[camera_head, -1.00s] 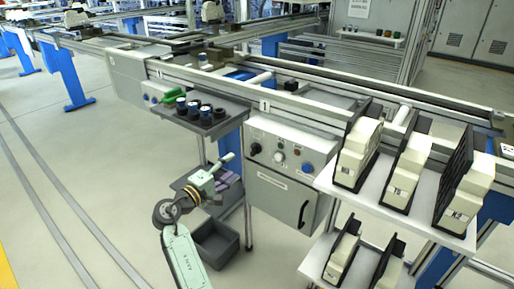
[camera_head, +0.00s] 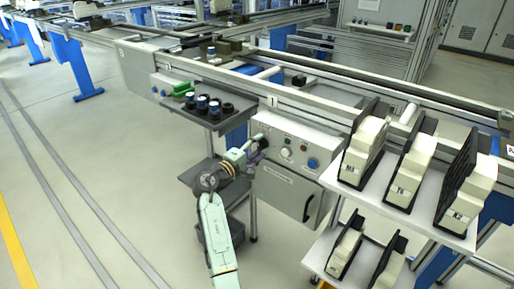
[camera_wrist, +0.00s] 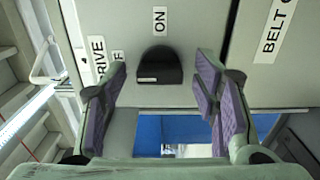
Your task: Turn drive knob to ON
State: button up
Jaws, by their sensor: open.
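The drive knob (camera_wrist: 160,66) is a black, rounded knob on the grey panel in the wrist view, with a small pale mark near its lower edge. An "ON" label (camera_wrist: 160,20) sits above it. A "DRIVE" label (camera_wrist: 97,58) and a partly covered label ending in "F" lie to its left. My gripper (camera_wrist: 162,88) is open, with its purple-padded fingers on either side of the knob and a gap on each side. I cannot tell the knob's setting for sure.
The control box (camera_head: 284,200) also carries a white knob (camera_head: 286,152) and a blue button (camera_head: 312,163). A "BELT" label (camera_wrist: 274,32) is at the right in the wrist view. A shelf (camera_head: 187,101) with dark round parts stands left, and a rack (camera_head: 421,214) with cream units stands right.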

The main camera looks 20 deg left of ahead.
jog(key=shift+c, duration=0.4)
jog(key=c, duration=1.1)
